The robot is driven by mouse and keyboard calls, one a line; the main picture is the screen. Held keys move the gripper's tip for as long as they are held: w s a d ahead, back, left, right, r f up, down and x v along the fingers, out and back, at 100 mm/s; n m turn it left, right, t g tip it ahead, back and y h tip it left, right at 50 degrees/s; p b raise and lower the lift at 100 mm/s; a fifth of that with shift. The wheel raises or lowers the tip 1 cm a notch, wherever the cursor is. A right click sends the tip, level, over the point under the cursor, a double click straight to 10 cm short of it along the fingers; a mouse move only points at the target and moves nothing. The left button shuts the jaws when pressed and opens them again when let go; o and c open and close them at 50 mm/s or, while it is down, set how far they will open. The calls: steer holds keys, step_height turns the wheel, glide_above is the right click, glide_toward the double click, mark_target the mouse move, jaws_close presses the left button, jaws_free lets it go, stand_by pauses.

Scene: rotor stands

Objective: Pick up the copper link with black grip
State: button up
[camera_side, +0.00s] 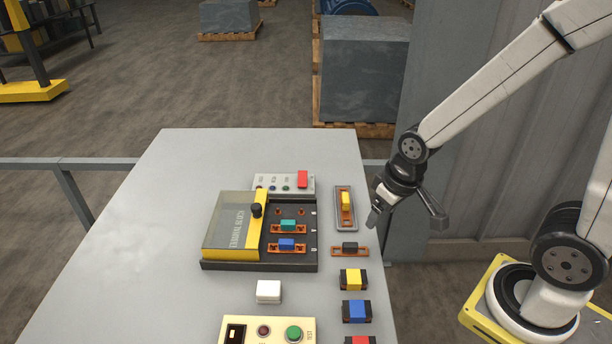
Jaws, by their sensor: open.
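The copper link with black grip (350,248) lies flat on the grey table, to the right of the terminal block box (225,228). Its copper ends show on both sides of the dark grip. My gripper (378,216) hangs above the table's right edge, up and to the right of the link, apart from it. It is open and I see nothing in it. In the box, a link with a teal grip (288,225) and a link with a blue grip (286,244) sit in two rows; the row above them shows bare terminals.
A grey tray (337,218) with a yellow-gripped piece stands just behind the link. Yellow (354,279), blue (356,310) and red blocks line the right edge in front. A white block (268,291) and button panels stand nearby. The table's left side is clear.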

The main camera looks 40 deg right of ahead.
steer(key=w+f+m, duration=0.1)
steer(key=w+m, duration=0.1)
steer(key=m, duration=0.4)
steer(key=m+g, duration=0.2)
steer(key=m, duration=1.5)
glide_above(350, 245)
steer(key=f, duration=0.4)
steer(key=shift+s+f, duration=0.35)
steer(key=shift+f, duration=0.05)
steer(key=shift+w+f+m+g, duration=0.15)
steer(key=shift+f+m, duration=0.1)
steer(key=shift+m, duration=0.65)
steer(key=shift+w+f+m+g, duration=0.15)
steer(key=shift+f+m, duration=0.1)
steer(key=shift+m, duration=0.65)
steer(key=shift+f, duration=1.3)
steer(key=shift+f, duration=0.1)
steer(key=shift+d+f, duration=0.1)
steer(key=shift+f, duration=2.4)
